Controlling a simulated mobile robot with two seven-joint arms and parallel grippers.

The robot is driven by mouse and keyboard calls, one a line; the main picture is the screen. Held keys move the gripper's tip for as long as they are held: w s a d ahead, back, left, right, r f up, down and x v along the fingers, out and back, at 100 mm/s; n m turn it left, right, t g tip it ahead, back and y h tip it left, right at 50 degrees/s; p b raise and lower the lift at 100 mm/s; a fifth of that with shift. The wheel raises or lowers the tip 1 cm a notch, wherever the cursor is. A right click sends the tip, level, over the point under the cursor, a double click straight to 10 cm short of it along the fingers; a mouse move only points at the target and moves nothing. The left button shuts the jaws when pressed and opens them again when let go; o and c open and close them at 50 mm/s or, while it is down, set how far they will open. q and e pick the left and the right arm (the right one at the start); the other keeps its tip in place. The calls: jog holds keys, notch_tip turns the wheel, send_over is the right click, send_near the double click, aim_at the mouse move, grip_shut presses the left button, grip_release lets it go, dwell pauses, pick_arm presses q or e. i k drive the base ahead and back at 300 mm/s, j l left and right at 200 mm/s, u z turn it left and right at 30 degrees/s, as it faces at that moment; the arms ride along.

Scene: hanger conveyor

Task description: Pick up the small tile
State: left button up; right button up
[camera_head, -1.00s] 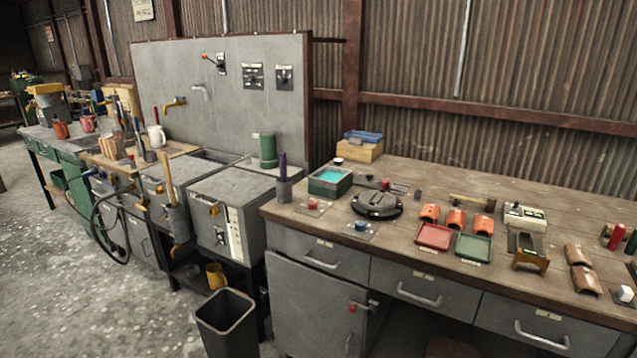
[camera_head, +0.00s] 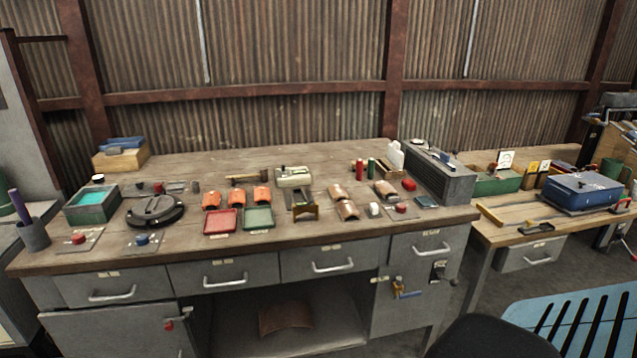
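Several small curved tiles lie on the wooden workbench (camera_head: 300,160). Three orange ones stand in a row near the middle: a left one (camera_head: 211,200), a middle one (camera_head: 237,198) and a right one (camera_head: 262,196). A larger brown curved tile (camera_head: 285,316) sits in the open space under the bench. I cannot tell which one is the small tile meant. Neither of my grippers is in view.
A red tray (camera_head: 221,222) and a green tray (camera_head: 258,218) lie before the orange tiles. A round black device (camera_head: 155,210) and a teal-filled box (camera_head: 92,205) stand left. A grey ribbed box (camera_head: 440,178) stands right. A blue slatted seat (camera_head: 580,315) occupies the lower right floor.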

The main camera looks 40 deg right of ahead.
aim_at(384, 188)
jog(key=z, duration=1.7)
jog(key=i+l, duration=0.3)
jog(key=i+l+u, duration=0.15)
jog(key=i+l, duration=0.15)
jog(key=l, duration=0.2)
jog(key=i+l, duration=0.3)
jog(key=i+l+u, duration=0.1)
jog(key=i+l, duration=0.2)
jog(key=l, duration=0.25)
jog(key=i+l+u, duration=0.1)
jog(key=i+l, duration=0.15)
jog(key=l, duration=0.2)
